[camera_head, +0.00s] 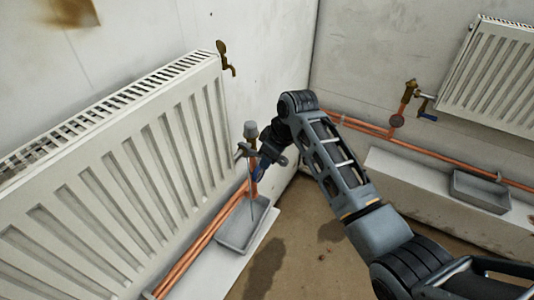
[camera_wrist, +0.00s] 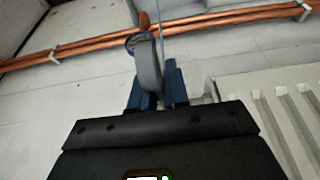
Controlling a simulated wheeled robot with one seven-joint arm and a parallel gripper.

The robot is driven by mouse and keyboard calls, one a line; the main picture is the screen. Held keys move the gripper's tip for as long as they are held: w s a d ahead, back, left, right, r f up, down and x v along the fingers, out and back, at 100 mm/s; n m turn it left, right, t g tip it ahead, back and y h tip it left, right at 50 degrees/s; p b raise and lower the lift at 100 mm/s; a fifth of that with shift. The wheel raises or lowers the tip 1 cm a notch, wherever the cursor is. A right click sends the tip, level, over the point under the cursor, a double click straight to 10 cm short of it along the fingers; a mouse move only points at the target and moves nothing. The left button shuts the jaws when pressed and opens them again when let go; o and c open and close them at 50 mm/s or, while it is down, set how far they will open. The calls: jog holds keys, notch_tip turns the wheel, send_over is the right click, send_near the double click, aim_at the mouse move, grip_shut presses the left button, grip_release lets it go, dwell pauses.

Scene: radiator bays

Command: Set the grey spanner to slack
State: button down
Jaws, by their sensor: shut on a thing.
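The grey spanner (camera_head: 244,150) is at the valve with a grey cap (camera_head: 250,130), by the lower right end of the left radiator. My gripper (camera_head: 260,171) is beside this valve, and my arm partly hides the contact. In the wrist view a grey curved piece (camera_wrist: 148,68), which looks like the spanner, lies between the blue fingers of my gripper (camera_wrist: 154,84). The fingers are shut on it. The spanner's jaw and exact angle on the valve are hard to make out.
A grey tray (camera_head: 262,236) stands below the valve, and a thin pale line runs down towards it. Copper pipes (camera_head: 205,240) run along the wall.

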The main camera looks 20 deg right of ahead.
jog(key=f+t+y+b, duration=0.1)
jog(key=b, duration=0.1)
jog(key=f+t+y+b, duration=0.1)
jog(key=f+t+b, duration=0.1)
jog(key=b, duration=0.1)
jog(key=f+t+y+b, duration=0.1)
jog(key=t+b, duration=0.1)
jog(key=shift+w+a+f+y+b, duration=0.2)
jog(key=shift+w+y+b, duration=0.1)
jog(key=shift+w, duration=0.05)
jog(key=c, duration=1.2)
grip_release()
jog(key=v, duration=0.7)
jog(key=shift+s+d+r, duration=0.2)
jog(key=shift+s, duration=0.1)
